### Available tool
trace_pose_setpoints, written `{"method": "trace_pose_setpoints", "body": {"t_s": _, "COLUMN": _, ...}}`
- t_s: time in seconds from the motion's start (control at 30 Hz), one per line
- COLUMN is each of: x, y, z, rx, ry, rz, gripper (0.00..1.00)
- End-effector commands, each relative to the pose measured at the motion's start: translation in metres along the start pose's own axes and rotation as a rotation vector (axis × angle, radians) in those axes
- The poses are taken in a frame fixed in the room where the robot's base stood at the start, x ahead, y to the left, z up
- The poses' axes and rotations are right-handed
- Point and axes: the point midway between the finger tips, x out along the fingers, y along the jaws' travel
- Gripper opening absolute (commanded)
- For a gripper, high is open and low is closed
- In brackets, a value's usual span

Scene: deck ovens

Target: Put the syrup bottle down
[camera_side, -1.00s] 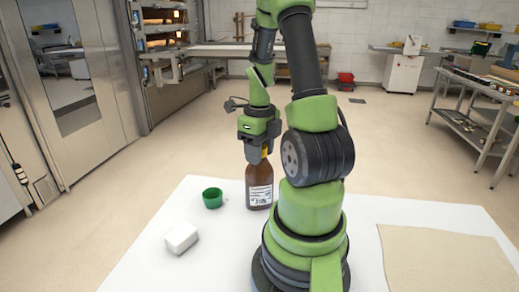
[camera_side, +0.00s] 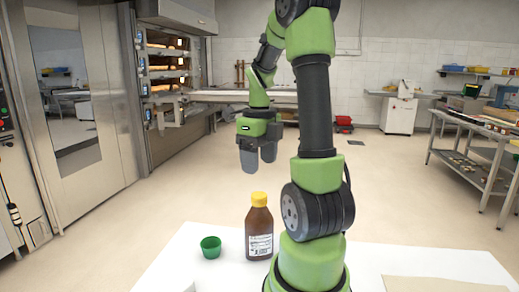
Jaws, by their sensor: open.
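The syrup bottle (camera_side: 259,230) is brown with a yellow cap and a white label. It stands upright on the white table (camera_side: 175,258). My gripper (camera_side: 258,170) is open and empty above the bottle, with a clear gap between the fingers and the yellow cap. Part of the gripper's far side is hard to make out.
A green cup (camera_side: 210,247) stands on the table just left of the bottle. A white block (camera_side: 188,287) is cut off at the bottom edge. A beige sheet (camera_side: 440,284) lies at the right. My arm's base stands close to the bottle's right side.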

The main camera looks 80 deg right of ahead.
Motion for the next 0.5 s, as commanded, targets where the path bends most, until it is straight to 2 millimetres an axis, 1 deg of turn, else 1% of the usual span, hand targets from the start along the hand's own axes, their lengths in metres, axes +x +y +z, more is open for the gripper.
{"method": "trace_pose_setpoints", "body": {"t_s": 0.03, "x": -0.007, "y": -0.001, "z": 0.001, "rx": 0.001, "ry": -0.004, "rz": -0.003, "gripper": 0.65}}
{"method": "trace_pose_setpoints", "body": {"t_s": 0.1, "x": -0.014, "y": -0.001, "z": 0.001, "rx": 0.000, "ry": -0.002, "rz": -0.002, "gripper": 0.65}}
{"method": "trace_pose_setpoints", "body": {"t_s": 0.2, "x": -0.021, "y": 0.001, "z": 0.001, "rx": -0.006, "ry": -0.003, "rz": -0.001, "gripper": 0.65}}
{"method": "trace_pose_setpoints", "body": {"t_s": 0.27, "x": -0.025, "y": 0.005, "z": 0.002, "rx": -0.050, "ry": -0.010, "rz": -0.004, "gripper": 0.65}}
{"method": "trace_pose_setpoints", "body": {"t_s": 0.37, "x": -0.033, "y": 0.024, "z": 0.008, "rx": -0.267, "ry": -0.052, "rz": -0.022, "gripper": 0.65}}
{"method": "trace_pose_setpoints", "body": {"t_s": 0.47, "x": -0.043, "y": 0.061, "z": 0.013, "rx": -0.673, "ry": -0.128, "rz": -0.065, "gripper": 0.65}}
{"method": "trace_pose_setpoints", "body": {"t_s": 0.5, "x": -0.048, "y": 0.078, "z": 0.013, "rx": -0.872, "ry": -0.166, "rz": -0.090, "gripper": 0.65}}
